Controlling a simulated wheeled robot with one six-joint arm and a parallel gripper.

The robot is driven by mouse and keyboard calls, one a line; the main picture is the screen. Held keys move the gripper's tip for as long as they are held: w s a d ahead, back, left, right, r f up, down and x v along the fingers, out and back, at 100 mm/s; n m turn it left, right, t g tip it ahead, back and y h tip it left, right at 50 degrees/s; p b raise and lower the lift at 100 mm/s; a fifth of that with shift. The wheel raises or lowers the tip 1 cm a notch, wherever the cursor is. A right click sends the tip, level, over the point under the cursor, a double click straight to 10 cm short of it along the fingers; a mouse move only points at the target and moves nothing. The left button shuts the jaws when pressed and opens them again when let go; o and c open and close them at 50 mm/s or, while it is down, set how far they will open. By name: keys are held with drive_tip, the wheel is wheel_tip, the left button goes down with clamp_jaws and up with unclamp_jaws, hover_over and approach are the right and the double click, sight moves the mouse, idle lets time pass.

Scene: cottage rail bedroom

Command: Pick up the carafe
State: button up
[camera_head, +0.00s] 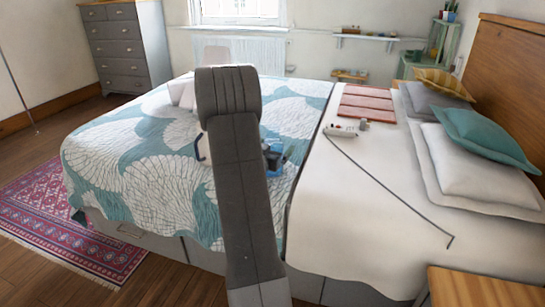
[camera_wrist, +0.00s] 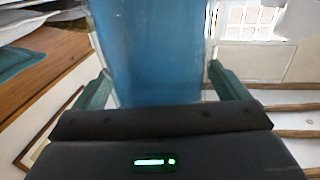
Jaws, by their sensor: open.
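A translucent blue vessel, which looks like the carafe (camera_wrist: 150,45), fills the upper middle of the wrist view, close to the camera. Its top and handle are out of that view. My gripper (camera_wrist: 159,70) is open, with a green finger on each side of the blue body. I cannot tell whether the fingers touch it. In the head view my arm hides most of this spot. A small blue part (camera_head: 273,154) shows right of my arm, and a dark blue curved piece (camera_head: 199,146) shows left of it, both over the bed; I cannot tell whether they are the carafe.
The bed (camera_head: 120,165) has a teal and white patterned quilt. A wooden table (camera_head: 470,290) stands at the lower right.

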drive_tip(key=shift+c, duration=0.2)
drive_tip(key=c, duration=1.4)
drive_tip(key=shift+r, duration=0.1)
drive_tip(key=shift+c, duration=0.9)
drive_tip(key=shift+r, duration=0.1)
